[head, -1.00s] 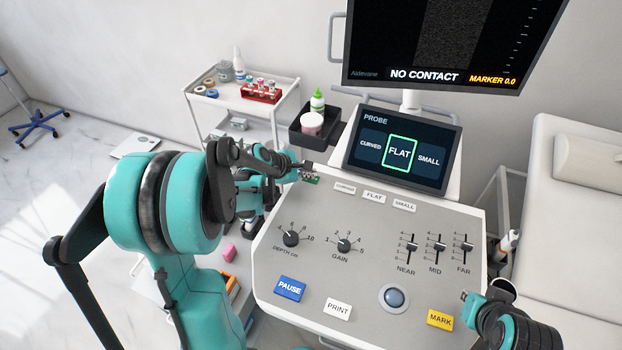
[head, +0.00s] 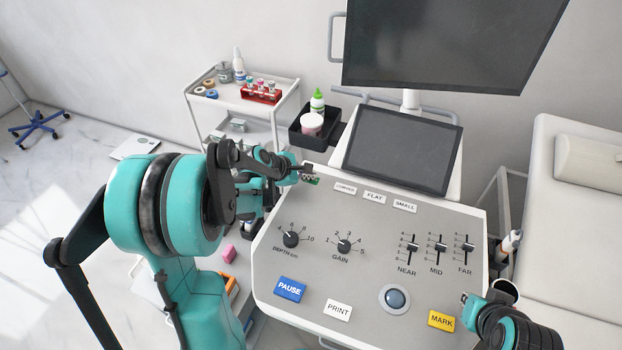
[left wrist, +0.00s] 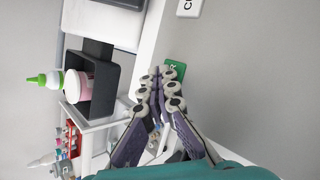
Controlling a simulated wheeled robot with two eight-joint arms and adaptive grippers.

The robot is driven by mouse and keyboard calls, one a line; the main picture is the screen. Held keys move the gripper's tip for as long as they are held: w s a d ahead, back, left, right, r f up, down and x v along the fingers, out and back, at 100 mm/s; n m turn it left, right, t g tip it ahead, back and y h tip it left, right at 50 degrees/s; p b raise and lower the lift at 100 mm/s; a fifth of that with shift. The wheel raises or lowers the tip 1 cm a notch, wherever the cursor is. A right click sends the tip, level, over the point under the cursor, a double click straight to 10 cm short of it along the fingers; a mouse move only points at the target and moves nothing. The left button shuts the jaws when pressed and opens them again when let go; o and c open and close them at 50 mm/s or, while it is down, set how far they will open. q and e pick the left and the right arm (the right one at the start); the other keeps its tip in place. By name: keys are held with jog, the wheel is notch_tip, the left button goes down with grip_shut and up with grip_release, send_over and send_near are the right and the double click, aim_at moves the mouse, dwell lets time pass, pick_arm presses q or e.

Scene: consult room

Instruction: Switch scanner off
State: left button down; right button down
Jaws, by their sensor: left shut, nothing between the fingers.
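The scanner's grey control panel (head: 375,268) lies before me. Its large monitor (head: 450,45) and smaller probe screen (head: 404,150) are both dark. A green button (head: 313,181) sits at the panel's upper left corner; in the left wrist view it shows as a green key (left wrist: 175,69) with a white letter. My left gripper (head: 306,171) is shut and empty, its fingertips at this button; I cannot tell whether they touch it. The wrist view shows the closed fingers (left wrist: 162,72) overlapping the button's edge. My right gripper (head: 466,300) is at the panel's lower right, near the yellow MARK key (head: 441,321).
CURVED, FLAT and SMALL keys (head: 374,197) lie right of the left gripper. A black bin (head: 303,141) with a bottle and jar hangs beyond the panel's corner. A white trolley (head: 288,104) stands behind. An exam couch (head: 580,240) is at the right.

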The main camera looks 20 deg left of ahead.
dwell(0.3)
pick_arm(q)
jog(key=shift+r+p, duration=0.65)
jog(key=shift+r, duration=0.15)
pick_arm(e)
jog(key=shift+r, duration=0.65)
